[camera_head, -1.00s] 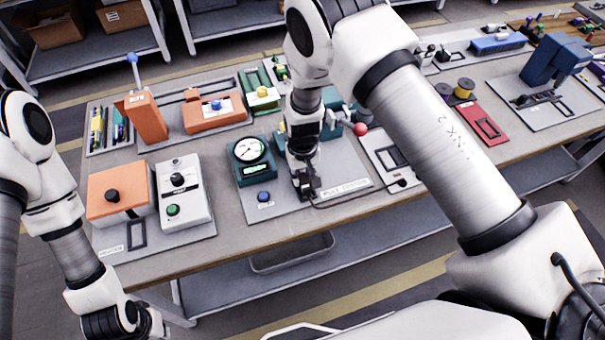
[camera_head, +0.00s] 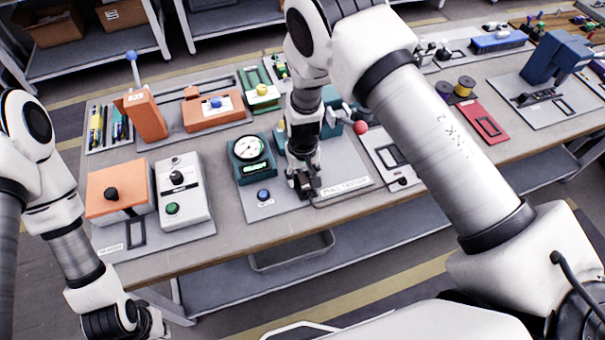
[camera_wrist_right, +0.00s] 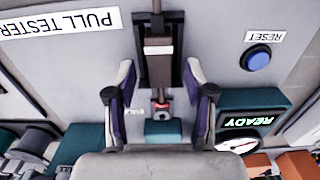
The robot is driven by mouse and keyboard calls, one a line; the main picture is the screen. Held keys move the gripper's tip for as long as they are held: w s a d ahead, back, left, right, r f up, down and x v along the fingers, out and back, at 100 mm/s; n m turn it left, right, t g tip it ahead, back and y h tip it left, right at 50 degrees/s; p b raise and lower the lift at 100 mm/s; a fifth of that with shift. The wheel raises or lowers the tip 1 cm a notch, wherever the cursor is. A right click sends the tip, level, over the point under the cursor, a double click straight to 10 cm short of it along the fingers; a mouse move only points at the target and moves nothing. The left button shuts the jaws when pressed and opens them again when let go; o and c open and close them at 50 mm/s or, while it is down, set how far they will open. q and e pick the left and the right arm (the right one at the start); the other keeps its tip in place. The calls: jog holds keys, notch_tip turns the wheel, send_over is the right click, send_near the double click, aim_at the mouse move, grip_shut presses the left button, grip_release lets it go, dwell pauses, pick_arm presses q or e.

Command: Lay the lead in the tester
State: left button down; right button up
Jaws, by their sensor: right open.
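The teal pull tester (camera_head: 250,157) stands mid-bench, with a round gauge, a lit READY display (camera_wrist_right: 252,121) and a blue reset button (camera_head: 263,194). My right gripper (camera_head: 307,190) is low over its grey base plate. In the right wrist view, my right gripper (camera_wrist_right: 160,72) is open, one finger on each side of the lead (camera_wrist_right: 159,72). The lead runs through a dark slotted holder (camera_wrist_right: 178,20), with its red-ringed end near a teal block (camera_wrist_right: 163,131). Exact seating is unclear. My left gripper (camera_head: 150,322) is at the lower left, off the bench, its fingers unclear.
An orange and white heater unit (camera_head: 117,190) stands left of the tester. A red-knobbed lever (camera_head: 360,128) is right of my right gripper. A white framed plate (camera_head: 392,155) lies further right. The bench front edge is clear.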

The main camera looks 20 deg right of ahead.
notch_tip(320, 180, up, 12)
dwell(0.3)
dwell(0.9)
